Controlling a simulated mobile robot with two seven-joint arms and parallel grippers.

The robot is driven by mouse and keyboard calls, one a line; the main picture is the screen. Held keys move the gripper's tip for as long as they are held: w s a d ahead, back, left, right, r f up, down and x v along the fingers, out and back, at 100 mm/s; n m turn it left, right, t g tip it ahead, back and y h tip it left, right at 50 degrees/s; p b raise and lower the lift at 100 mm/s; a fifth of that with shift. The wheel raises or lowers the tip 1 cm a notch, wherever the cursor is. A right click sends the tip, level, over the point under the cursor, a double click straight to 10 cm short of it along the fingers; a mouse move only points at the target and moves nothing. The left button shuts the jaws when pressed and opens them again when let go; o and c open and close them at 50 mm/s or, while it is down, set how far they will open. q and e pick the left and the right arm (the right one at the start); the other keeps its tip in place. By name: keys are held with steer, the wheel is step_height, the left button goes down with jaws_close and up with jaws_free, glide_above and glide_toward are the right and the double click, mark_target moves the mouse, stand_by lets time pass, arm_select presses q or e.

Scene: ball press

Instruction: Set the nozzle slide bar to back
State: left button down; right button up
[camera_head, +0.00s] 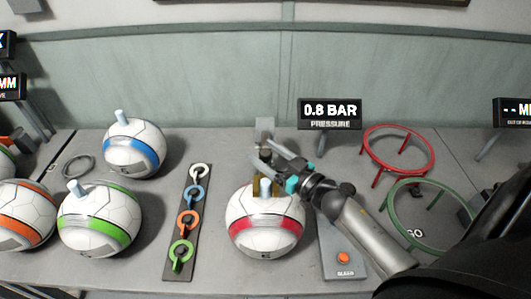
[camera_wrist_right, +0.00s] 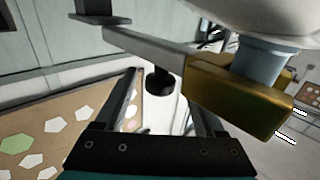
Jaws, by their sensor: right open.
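The nozzle slide bar shows in the wrist view as a pale grey bar (camera_wrist_right: 145,47) with a black knob (camera_wrist_right: 158,82) and a brass block (camera_wrist_right: 240,95) at its end. A pale blue nozzle (camera_wrist_right: 262,62) passes through the block. In the head view the brass block (camera_head: 257,187) is over the red-striped ball (camera_head: 265,228), partly hidden by my gripper. My right gripper (camera_head: 272,158) is open beside the bar. In the wrist view its fingers (camera_wrist_right: 165,85) stand on either side of the knob; I cannot tell if they touch it. My left gripper is not in view.
A pressure display (camera_head: 330,113) reads 0.8 BAR behind my right gripper. A panel with an orange button (camera_head: 343,258) lies below my arm. Red (camera_head: 431,160) and green (camera_head: 389,211) ring stands are at right. A rack of coloured rings (camera_head: 193,205) and several balls are at left.

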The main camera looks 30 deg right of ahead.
jaws_close()
stand_by(0.7)
stand_by(0.8)
